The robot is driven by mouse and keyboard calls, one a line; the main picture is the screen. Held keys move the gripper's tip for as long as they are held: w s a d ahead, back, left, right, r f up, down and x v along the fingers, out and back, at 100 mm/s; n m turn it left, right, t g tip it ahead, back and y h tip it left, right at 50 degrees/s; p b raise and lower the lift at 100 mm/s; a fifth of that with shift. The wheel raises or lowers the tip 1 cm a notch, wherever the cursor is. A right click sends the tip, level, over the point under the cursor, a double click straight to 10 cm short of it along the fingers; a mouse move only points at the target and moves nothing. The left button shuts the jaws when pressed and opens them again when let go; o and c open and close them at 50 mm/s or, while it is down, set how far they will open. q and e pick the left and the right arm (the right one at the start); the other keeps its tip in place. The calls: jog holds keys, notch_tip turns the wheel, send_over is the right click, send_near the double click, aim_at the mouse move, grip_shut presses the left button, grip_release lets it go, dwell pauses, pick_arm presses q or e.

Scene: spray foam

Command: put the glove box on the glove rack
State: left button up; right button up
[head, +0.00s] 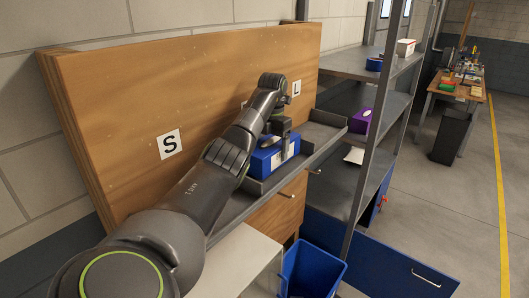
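A blue glove box (264,160) with a white patch on its front sits in the dark glove rack (233,210), a ledge along the wooden board, between the S label (169,145) and the L label (296,88). My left gripper (284,146) points down at the box, with a finger across its front side. The far finger is hidden, so I cannot tell whether it grips the box. Another label between S and L is mostly hidden behind my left arm. My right gripper is not in view.
A purple box (360,120) stands on the grey shelving to the right. A blue bin (310,268) and an open blue drawer (385,262) are below the rack. The rack's right end (326,120) looks empty.

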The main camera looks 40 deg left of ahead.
pick_arm(q)
jog(key=shift+w+d+f, duration=0.1)
jog(key=shift+d+f, duration=0.25)
jog(key=shift+f, duration=0.2)
jog(key=shift+d+f, duration=0.1)
jog(key=shift+d, duration=0.05)
jog(key=shift+s, duration=0.35)
jog(key=shift+s+a, duration=0.1)
jog(key=shift+a, duration=0.1)
jog(key=o, duration=0.9)
jog(key=shift+f, duration=0.2)
jog(key=o, duration=0.4)
jog(key=shift+w, duration=0.2)
jog(key=shift+s+d+r, duration=0.1)
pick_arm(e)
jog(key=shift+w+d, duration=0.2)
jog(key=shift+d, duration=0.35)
